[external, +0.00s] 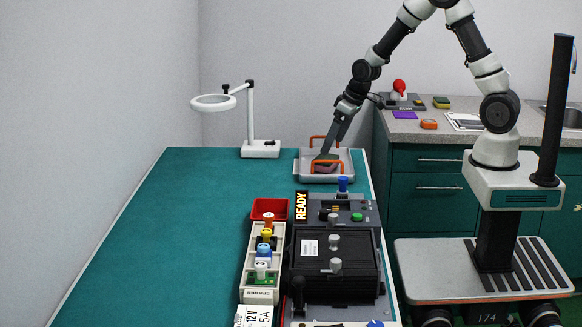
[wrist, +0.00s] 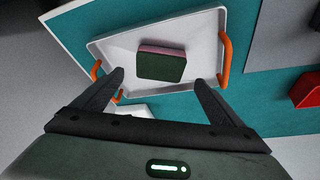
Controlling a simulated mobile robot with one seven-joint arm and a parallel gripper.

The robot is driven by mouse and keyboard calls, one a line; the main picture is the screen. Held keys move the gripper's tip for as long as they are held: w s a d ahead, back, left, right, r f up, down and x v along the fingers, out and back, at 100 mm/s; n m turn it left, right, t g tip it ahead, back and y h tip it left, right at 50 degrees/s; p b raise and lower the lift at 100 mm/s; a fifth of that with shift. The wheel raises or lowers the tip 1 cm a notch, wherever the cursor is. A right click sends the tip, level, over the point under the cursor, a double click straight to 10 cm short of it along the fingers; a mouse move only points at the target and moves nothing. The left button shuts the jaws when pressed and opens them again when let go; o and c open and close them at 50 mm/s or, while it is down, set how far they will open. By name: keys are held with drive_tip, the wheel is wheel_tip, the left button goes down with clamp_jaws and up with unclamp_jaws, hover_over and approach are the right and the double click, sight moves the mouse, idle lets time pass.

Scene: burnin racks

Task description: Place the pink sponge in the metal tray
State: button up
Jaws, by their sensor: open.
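The metal tray (wrist: 200,38) is shallow and pale with orange handles. It stands at the far end of the green table in the external view (external: 345,176). The pink sponge (wrist: 161,64) lies inside the tray, with a dark green face and a pink edge showing in the wrist view. In the external view the sponge (external: 327,168) is small and partly covered by my gripper and a handle. My gripper (wrist: 158,78) is open, its two fingers spread apart over the near side of the tray, with the sponge beyond them and nothing held.
A white ring lamp (external: 213,103) stands left of the tray. Black test equipment (external: 335,265), a rack of colored knobs (external: 262,265) and a red bin (external: 270,209) are nearer. A grey counter (external: 400,127) holds small items at right. The table's left side is clear.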

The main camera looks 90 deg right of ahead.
drive_tip(key=v, duration=0.6)
drive_tip(key=shift+r, duration=0.1)
drive_tip(key=s+a+r+t+y+p, duration=0.2)
drive_tip(key=s+a+r+p, duration=0.15)
drive_tip(key=a+r, duration=1.25)
drive_tip(key=s+a+r+n+p, duration=0.1)
drive_tip(key=s+a+r+n, duration=0.1)
drive_tip(key=s, duration=0.5)
drive_tip(key=s+a+r+n+p, duration=0.1)
drive_tip(key=s+a+r+n, duration=0.1)
drive_tip(key=s+a+r, duration=0.2)
drive_tip(key=s, duration=0.3)
drive_tip(key=shift+r+g+p, duration=0.3)
drive_tip(key=shift+r+p, duration=0.05)
drive_tip(key=shift+p, duration=0.05)
drive_tip(key=shift+s, duration=0.1)
